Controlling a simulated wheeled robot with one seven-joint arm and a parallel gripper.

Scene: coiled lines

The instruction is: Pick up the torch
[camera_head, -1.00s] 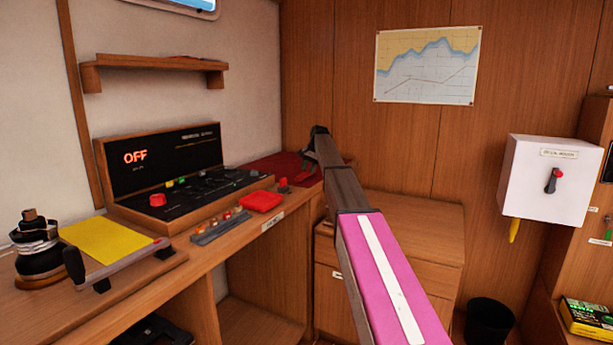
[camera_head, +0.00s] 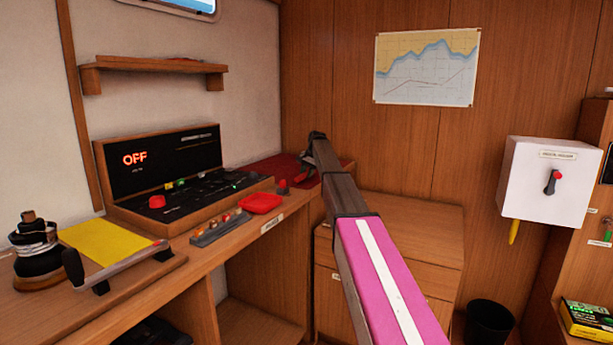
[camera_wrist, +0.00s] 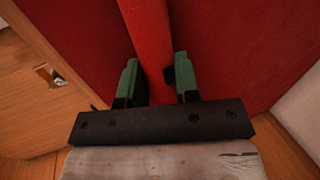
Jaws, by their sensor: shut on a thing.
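The torch (camera_wrist: 149,32) is a red, rod-like body in the wrist view, running from the top edge down between my fingers. My gripper (camera_wrist: 157,82) has green-tipped fingers, one on each side of it, and is shut on it. The torch is over a dark red mat (camera_wrist: 225,40); I cannot tell whether it still touches the mat. In the head view my gripper (camera_head: 306,174) is at the far end of the desk, over the red mat (camera_head: 270,168), and my arm hides most of that spot. The torch's lower end is hidden by the gripper.
A red tray (camera_head: 260,203) and a small red-topped object (camera_head: 283,187) stand near the gripper. A control panel (camera_head: 170,180) showing OFF sits left of them. A wooden drawer cabinet (camera_head: 415,225) is right of the desk. A shelf (camera_head: 150,64) hangs above.

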